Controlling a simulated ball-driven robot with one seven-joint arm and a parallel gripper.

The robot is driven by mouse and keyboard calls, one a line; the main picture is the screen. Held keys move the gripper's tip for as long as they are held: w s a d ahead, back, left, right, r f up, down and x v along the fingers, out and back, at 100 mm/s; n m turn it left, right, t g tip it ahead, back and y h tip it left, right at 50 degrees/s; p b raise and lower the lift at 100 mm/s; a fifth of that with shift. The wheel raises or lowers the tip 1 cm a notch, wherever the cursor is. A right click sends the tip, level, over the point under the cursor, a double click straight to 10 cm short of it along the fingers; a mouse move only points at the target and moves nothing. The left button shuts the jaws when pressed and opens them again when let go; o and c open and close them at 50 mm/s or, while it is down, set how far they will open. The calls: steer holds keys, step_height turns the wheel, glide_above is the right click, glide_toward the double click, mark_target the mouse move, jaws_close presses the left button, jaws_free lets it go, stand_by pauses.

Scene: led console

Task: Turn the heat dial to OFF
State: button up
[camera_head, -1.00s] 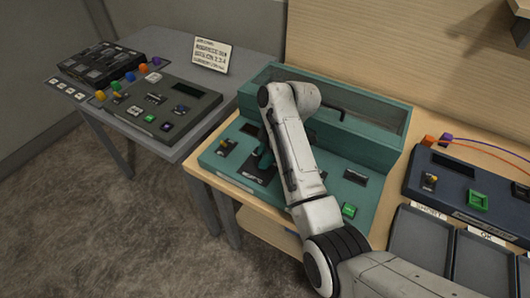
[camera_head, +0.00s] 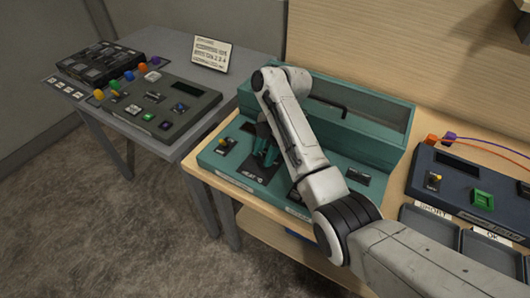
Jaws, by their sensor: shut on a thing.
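The teal console (camera_head: 225,176) stands on the wooden bench in the middle of the view. A dark plate with pale markings (camera_head: 252,177) is set in its top, left of centre. I cannot read which mark the dial points to.
A navy console (camera_head: 470,185) and grey trays stand at right. A grey table (camera_head: 205,97) holds another console.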

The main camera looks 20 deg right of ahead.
stand_by(0.3)
steer(key=o, duration=1.1)
steer(key=shift+c, duration=0.2)
steer(key=shift+r, duration=0.1)
steer(key=p+v, duration=0.3)
steer(key=v, duration=0.7)
steer(key=shift+r, duration=0.3)
steer(key=shift+d, duration=0.1)
